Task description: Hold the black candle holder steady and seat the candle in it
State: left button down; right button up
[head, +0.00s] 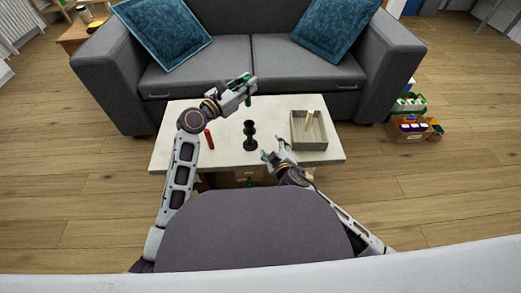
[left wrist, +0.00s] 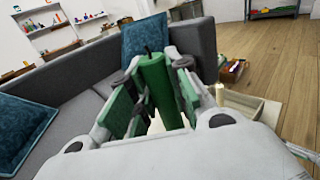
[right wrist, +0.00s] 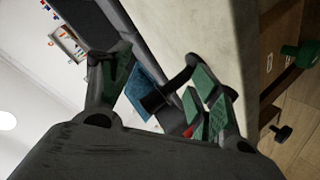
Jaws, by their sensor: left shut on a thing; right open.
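My left gripper (head: 245,89) is shut on a green candle (left wrist: 157,85), held upright above the back of the pale table (head: 185,158). The candle's black wick points up in the left wrist view. The black candle holder (head: 250,137) stands upright on the table, in front of and below the candle, apart from it. My right gripper (head: 274,150) is open, low and just right of the holder. In the right wrist view the dark holder (right wrist: 153,101) shows between the spread fingers; whether they touch it I cannot tell.
A red candle (head: 209,138) is on the table left of the holder. A wooden tray (head: 323,140) with a cream candle (head: 309,119) in it stands at the right. A grey sofa (head: 205,65) is behind the table. Bare table lies around the holder.

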jog(key=shift+t, duration=0.6)
jog(key=m+t+y, duration=0.3)
jog(key=m+y, duration=0.1)
jog(key=m, duration=0.2)
send_near(251, 130)
jog(key=shift+s+r, duration=0.1)
dwell(0.6)
dwell(0.5)
jog(key=shift+f+x, duration=0.1)
jog(key=shift+x, duration=2.9)
jog(key=shift+f+x, duration=0.15)
jog(key=shift+x, duration=2.9)
jog(key=c, duration=1.3)
